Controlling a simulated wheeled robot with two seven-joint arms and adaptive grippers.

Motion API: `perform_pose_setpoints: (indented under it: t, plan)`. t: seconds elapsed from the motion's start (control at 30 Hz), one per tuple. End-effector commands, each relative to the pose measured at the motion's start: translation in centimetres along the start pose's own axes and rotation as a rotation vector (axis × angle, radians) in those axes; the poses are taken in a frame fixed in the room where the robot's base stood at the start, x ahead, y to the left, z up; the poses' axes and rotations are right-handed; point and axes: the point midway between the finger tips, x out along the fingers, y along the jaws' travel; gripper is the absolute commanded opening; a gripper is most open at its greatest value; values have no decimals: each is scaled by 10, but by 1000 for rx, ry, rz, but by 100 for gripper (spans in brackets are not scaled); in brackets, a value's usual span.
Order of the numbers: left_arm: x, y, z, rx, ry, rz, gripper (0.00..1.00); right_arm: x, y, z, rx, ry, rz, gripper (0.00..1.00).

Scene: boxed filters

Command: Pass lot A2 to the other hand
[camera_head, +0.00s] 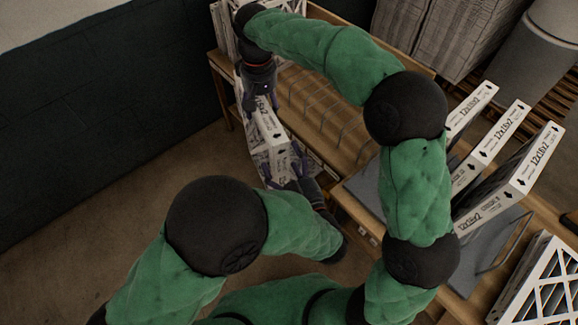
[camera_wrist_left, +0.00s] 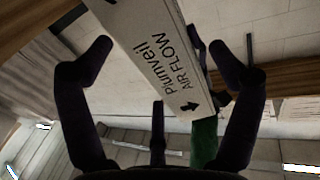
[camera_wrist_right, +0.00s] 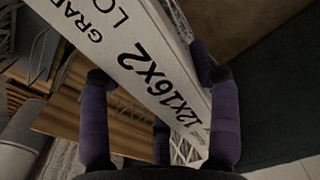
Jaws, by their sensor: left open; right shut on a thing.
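A white boxed filter (camera_head: 268,130) with black print hangs between my two hands, beside the wooden bench. Its lot mark is cut off in the right wrist view, so I cannot read whether it is A2. My right gripper (camera_head: 262,97) is shut on its upper end; in the right wrist view the fingers (camera_wrist_right: 158,76) straddle the edge printed 12x16x2. My left gripper (camera_head: 285,170) is open at the lower end. In the left wrist view its fingers (camera_wrist_left: 160,55) stand apart on both sides of the filter edge (camera_wrist_left: 150,50) printed Plumveil AIR FLOW.
A wooden bench carries a row of empty wire dividers (camera_head: 320,110). Several boxed filters (camera_head: 490,150) stand in a grey rack at the right, and another with a lattice face (camera_head: 545,285) is at lower right. Cardboard boxes (camera_head: 430,35) and a grey cylinder (camera_head: 538,45) are behind. Open floor lies left.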

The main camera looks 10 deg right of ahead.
Motion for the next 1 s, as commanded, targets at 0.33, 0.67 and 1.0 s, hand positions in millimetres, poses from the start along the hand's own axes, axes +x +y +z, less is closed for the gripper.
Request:
perform_pose_setpoints:
  t: [0.33, 0.67, 1.0]
  plan:
    - [46, 0, 1, 0, -2, -1, 91, 0, 0, 0, 0, 1, 0, 3]
    - [55, 0, 1, 2, -1, 2, 91, 0, 0, 0, 0, 1, 0, 3]
    - [55, 0, 0, 1, -1, 2, 26, 0, 0, 0, 0, 1, -1, 3]
